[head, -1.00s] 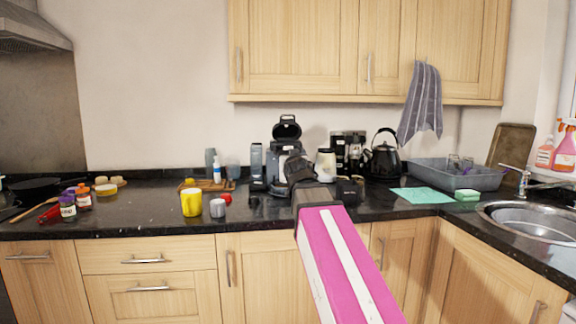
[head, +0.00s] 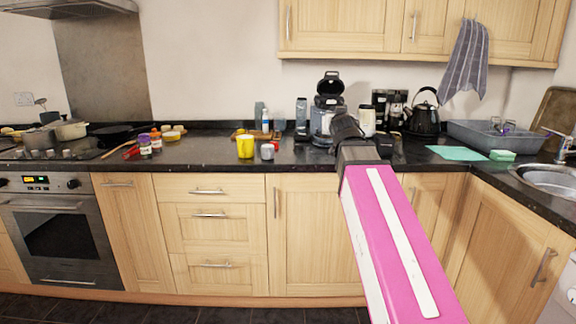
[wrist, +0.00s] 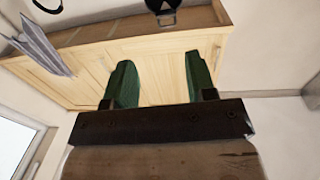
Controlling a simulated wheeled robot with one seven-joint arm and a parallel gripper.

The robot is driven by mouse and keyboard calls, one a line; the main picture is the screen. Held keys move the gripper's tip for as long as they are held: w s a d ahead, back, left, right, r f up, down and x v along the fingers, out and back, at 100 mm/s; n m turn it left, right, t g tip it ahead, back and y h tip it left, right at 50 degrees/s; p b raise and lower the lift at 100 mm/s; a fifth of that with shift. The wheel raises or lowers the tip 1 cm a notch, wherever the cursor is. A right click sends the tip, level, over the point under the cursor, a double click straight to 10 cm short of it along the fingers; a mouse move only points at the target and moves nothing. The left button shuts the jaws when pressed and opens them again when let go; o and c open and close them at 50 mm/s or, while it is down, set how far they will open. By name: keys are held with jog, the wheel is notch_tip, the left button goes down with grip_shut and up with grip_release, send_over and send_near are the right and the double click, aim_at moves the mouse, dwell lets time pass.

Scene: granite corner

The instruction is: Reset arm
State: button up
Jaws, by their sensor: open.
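My gripper (wrist: 162,80) shows in the wrist view with its two green fingers spread apart and nothing between them. Beyond the fingers are the light wood wall cabinets (wrist: 155,62) and the striped towel (wrist: 42,45). In the head view my pink arm reaches up from the lower right, and its dark end is in front of the counter (head: 205,150). The fingers cannot be made out there.
A yellow cup (head: 245,146), a grey cup (head: 267,151), a coffee machine (head: 328,100) and a black kettle (head: 424,118) stand on the counter. Pans sit on the hob at left, above the oven (head: 50,235). A sink (head: 548,178) is at right. Floor shows below.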

jog(key=s+d+f+g, duration=0.15)
jog(key=f+g, duration=0.35)
jog(key=f, duration=1.1)
jog(key=s+d+f+g, duration=0.1)
jog(key=s+f+g, duration=0.25)
jog(key=f, duration=1.15)
jog(key=s+f+g, duration=0.4)
jog(key=s+f, duration=0.4)
jog(key=f, duration=0.4)
jog(key=s+a+f+n+g+y, duration=0.1)
jog(key=s+f+g, duration=0.4)
jog(key=s+f, duration=0.3)
notch_tip(320, 180, down, 4)
jog(key=shift+r+y, duration=0.1)
jog(key=shift+y, duration=0.2)
